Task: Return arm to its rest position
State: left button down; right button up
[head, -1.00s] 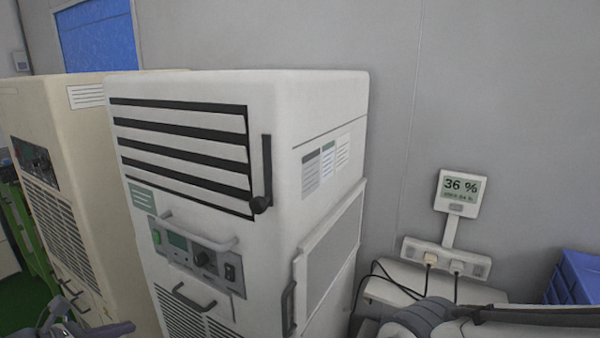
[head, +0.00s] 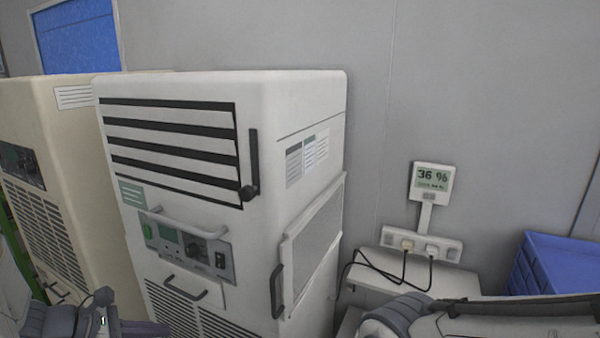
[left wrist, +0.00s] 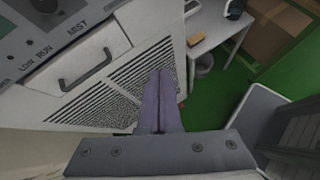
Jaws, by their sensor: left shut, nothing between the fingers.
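My left gripper (head: 148,328) is at the bottom left of the head view, in front of the lower part of the white cabinet (head: 300,105). In the left wrist view its two purple-grey fingers (left wrist: 160,102) lie together, shut and empty. They point toward the cabinet's vented lower front, and I see no contact. The cabinet's grey drawer handle (left wrist: 85,72) is to the left of the fingers in that view. My right gripper is not visible; what looks like a grey arm part is at the bottom right of the head view.
A beige cabinet (head: 70,120) stands left of the white one. At the right are a wall display reading 36 % (head: 432,180), a power strip (head: 420,244) with dark cables and blue bins (head: 560,262). The wrist view shows a white table (left wrist: 212,28) and green floor (left wrist: 207,105).

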pick_arm(q)
jog(key=s+d+r+m+g, duration=0.15)
jog(key=d+m+g, duration=0.25)
jog(key=d+m, duration=0.45)
jog(key=s+d+r+m+g, duration=0.1)
jog(key=s+d+m+g, duration=0.3)
jog(key=d, duration=0.7)
jog(key=s+d+r+m+y, duration=0.1)
jog(key=s+d+m+y, duration=0.5)
jog(key=s+m, duration=0.6)
jog(key=d+m, duration=0.2)
jog(key=m, duration=0.6)
jog(key=shift+d+r, duration=0.35)
jog(key=shift+d, duration=0.05)
